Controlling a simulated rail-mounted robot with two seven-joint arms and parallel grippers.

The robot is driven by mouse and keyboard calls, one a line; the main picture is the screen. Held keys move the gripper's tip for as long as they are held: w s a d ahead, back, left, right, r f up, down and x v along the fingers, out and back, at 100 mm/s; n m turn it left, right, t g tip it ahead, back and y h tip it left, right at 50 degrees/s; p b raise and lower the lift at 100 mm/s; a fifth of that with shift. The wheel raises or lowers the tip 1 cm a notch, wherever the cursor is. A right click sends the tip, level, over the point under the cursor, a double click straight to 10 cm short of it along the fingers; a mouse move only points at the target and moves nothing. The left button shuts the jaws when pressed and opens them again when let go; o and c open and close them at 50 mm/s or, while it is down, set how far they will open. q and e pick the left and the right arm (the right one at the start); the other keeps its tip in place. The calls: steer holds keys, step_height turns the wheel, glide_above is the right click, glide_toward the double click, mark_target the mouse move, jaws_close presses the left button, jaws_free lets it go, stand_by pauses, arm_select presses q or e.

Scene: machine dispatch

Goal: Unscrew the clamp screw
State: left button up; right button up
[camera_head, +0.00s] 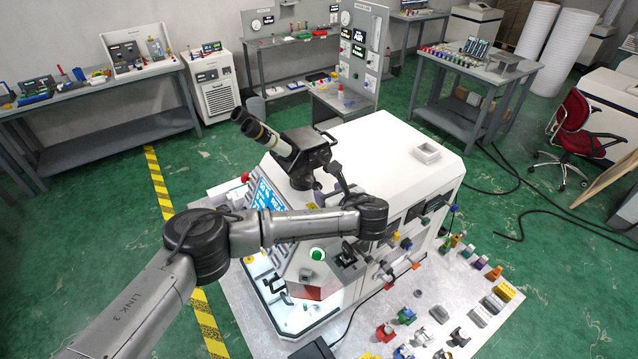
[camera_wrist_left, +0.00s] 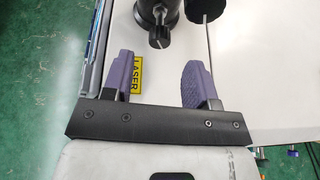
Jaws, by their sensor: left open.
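The black clamp screw (camera_wrist_left: 159,38) sticks out from the dark round post of the microscope, at the top middle of the left wrist view. The microscope (camera_head: 300,155) stands on the white machine (camera_head: 385,160) in the head view; I cannot make out the screw there. My left gripper (camera_wrist_left: 158,62) is open and empty. Its two purple fingers lie on either side of the screw's line, with the screw just past the fingertips. My right gripper is not in view.
A yellow LASER label (camera_wrist_left: 136,76) is on the machine beside the left finger. A dark cylinder (camera_wrist_left: 234,8) and a thin rod stand at the upper right. Several small coloured parts lie on the grey plate (camera_head: 440,310) at the machine's right. Workbenches stand behind.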

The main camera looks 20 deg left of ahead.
mark_target(319, 187)
arm_select(q)
steer(key=shift+p+x, duration=0.65)
steer(key=shift+x, duration=2.45)
steer(key=shift+c, duration=0.2)
